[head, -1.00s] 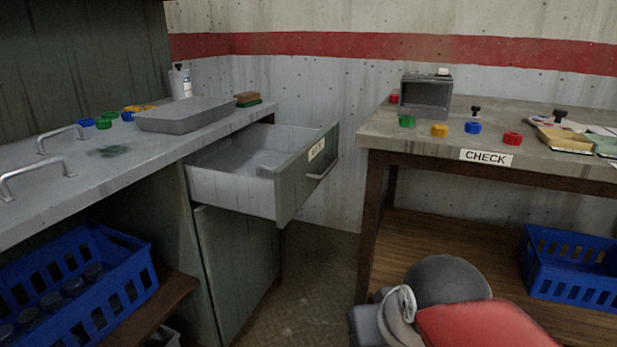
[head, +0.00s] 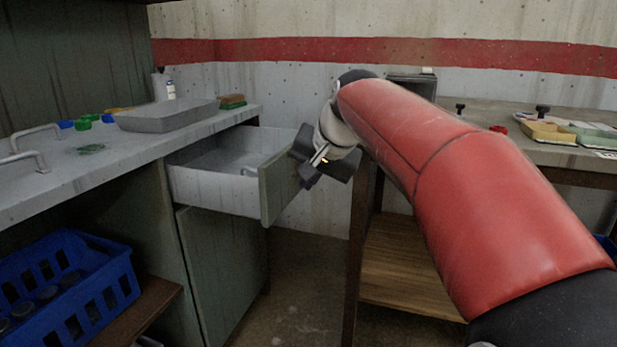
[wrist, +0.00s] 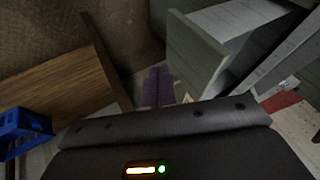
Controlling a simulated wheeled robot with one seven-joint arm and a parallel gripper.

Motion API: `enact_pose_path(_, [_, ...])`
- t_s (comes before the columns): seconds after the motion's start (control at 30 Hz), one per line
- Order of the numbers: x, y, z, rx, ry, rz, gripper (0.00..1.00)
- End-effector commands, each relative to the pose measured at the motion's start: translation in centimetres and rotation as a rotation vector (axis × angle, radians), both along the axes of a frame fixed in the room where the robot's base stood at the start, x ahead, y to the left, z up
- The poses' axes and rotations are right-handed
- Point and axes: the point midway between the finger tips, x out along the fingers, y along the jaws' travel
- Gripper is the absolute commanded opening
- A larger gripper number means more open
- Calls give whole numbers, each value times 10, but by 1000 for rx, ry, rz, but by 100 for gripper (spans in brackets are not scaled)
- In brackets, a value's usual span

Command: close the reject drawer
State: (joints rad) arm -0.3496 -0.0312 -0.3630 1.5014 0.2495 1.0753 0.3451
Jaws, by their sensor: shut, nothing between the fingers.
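The reject drawer (head: 278,188) stands pulled out from under the grey counter at the left, and its pale inside shows. Its grey-green front faces right; the label and handle seen earlier are now hidden behind my gripper. My gripper (head: 308,178) is shut and empty, at the outer side of the drawer front in the head view. I cannot tell whether it touches the front. In the wrist view the drawer front (wrist: 194,50) is just right of the gripper's dark fingers (wrist: 158,86).
A grey tray (head: 166,114), a sponge (head: 231,101) and coloured caps lie on the counter (head: 110,165). A blue crate (head: 65,290) sits below it. The check table (head: 470,115) stands right, partly hidden by my red arm. Floor (head: 300,290) shows between them.

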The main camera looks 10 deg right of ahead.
Motion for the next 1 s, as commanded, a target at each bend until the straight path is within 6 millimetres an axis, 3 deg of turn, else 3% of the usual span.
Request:
enact_pose_path(0.03, [7, 3, -13, -1, 3, 1, 0])
enact_pose_path(0.27, [34, 14, -51, -1, 3, 1, 0])
enact_pose_path(0.57, [52, 45, -49, -2, -2, 2, 0])
enact_pose_path(1.0, [54, 48, -48, -1, -1, 1, 0])
